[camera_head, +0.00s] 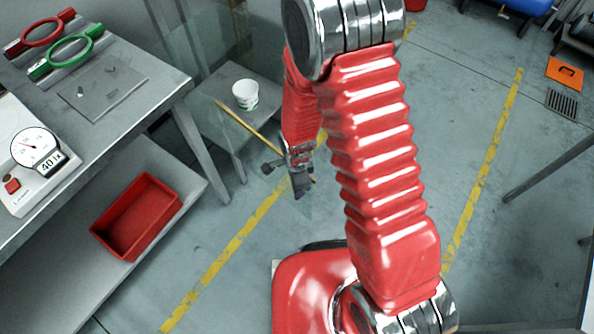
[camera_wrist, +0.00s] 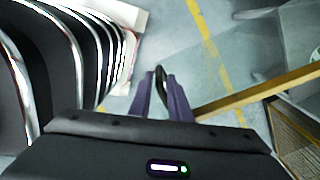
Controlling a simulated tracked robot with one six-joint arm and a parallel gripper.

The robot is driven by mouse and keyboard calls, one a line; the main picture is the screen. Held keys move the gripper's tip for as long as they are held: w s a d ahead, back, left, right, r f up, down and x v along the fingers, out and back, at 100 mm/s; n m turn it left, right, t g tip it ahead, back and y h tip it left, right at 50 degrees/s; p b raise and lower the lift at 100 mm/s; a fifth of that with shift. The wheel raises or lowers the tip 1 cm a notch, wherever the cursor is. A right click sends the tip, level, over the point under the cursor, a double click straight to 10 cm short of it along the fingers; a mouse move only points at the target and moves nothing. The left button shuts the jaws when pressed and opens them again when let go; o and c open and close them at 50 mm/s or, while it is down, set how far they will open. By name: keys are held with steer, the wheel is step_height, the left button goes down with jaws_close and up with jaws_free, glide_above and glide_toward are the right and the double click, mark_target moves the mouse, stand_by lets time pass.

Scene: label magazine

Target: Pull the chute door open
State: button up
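I cannot make out a chute door or its handle in either view. My gripper (camera_head: 301,190) hangs below my red arm in the middle of the head view, pointing down over the floor. In the wrist view my gripper (camera_wrist: 160,80) shows two purple fingers leaning close together, with a narrow dark piece between their tips. I cannot tell if that piece is part of the fingers or something held. A yellowish wooden bar (camera_head: 240,124) runs down to the right, passing close to my gripper; it also crosses the right of the wrist view (camera_wrist: 262,91).
A bench (camera_head: 150,100) at left bears a dial scale (camera_head: 38,150), red and green ring tools (camera_head: 66,52) and a clear plate. A red bin (camera_head: 138,216) sits on its lower shelf. A white cup (camera_head: 245,94) stands on a small table. Taped floor lies open at right.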

steer(key=shift+r, duration=5.5)
steer(key=shift+s+d+n, duration=0.1)
steer(key=shift+s+n, duration=0.1)
steer(key=shift+n, duration=0.6)
steer(key=s+d+r+n+t, duration=0.2)
steer(key=s+d+r+n, duration=0.1)
steer(key=r, duration=0.7)
steer(key=s+d+r+n+t, duration=0.1)
steer(key=s+d+r+n, duration=0.3)
steer(key=r, duration=0.6)
steer(key=s+d+r+n+t, duration=0.2)
steer(key=d+r+n, duration=0.4)
steer(key=r, duration=0.5)
steer(key=shift+s+n+t, duration=0.3)
steer(key=shift+s+n, duration=0.35)
steer(key=shift+n, duration=0.05)
